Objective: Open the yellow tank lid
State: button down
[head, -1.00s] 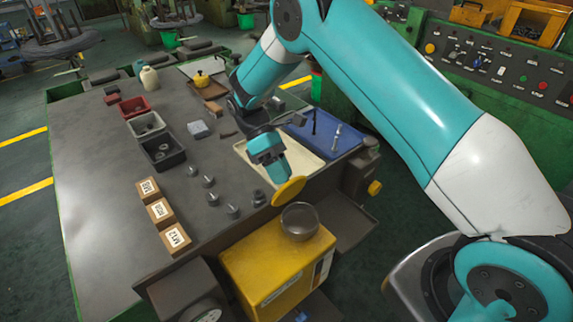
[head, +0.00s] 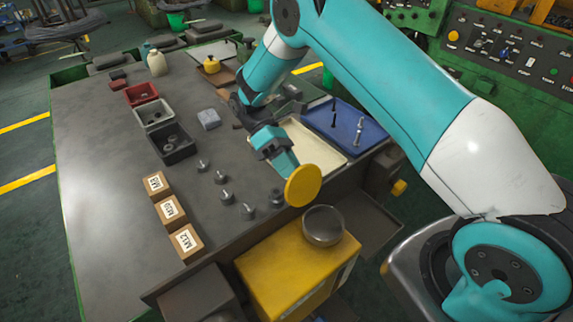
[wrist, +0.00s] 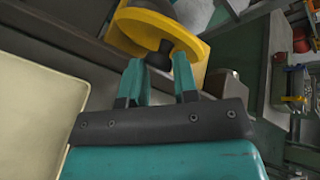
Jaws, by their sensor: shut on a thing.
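The yellow tank (head: 285,280) stands at the front edge of the bench, with a dark grey round opening or neck (head: 323,225) on top. The yellow lid (head: 303,186), a round disc, is off the tank, held tilted above and behind the opening. My gripper (head: 287,165) is behind the lid in the head view. In the wrist view my gripper (wrist: 160,62) is shut on the dark knob (wrist: 160,56) of the lid (wrist: 135,28). The lid hides part of the fingertips in the head view.
Metal bolts (head: 226,198) stand left of the lid, beside labelled wooden blocks (head: 172,212). A cream tray (head: 318,150) and a blue tray (head: 362,130) lie behind it. The bench's left part (head: 100,200) is clear.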

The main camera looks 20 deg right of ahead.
jog(key=shift+s+d+f, duration=0.2)
jog(key=shift+f, duration=0.6)
jog(key=c, duration=1.2)
grip_release()
jog(key=shift+d, duration=0.1)
jog(key=o, duration=0.3)
jog(key=shift+w+d, duration=0.1)
jog(key=shift+d, duration=0.15)
jog(key=shift+o, duration=0.2)
jog(key=shift+a+r, duration=0.15)
jog(key=shift+a, duration=0.2)
jog(key=shift+r, duration=0.15)
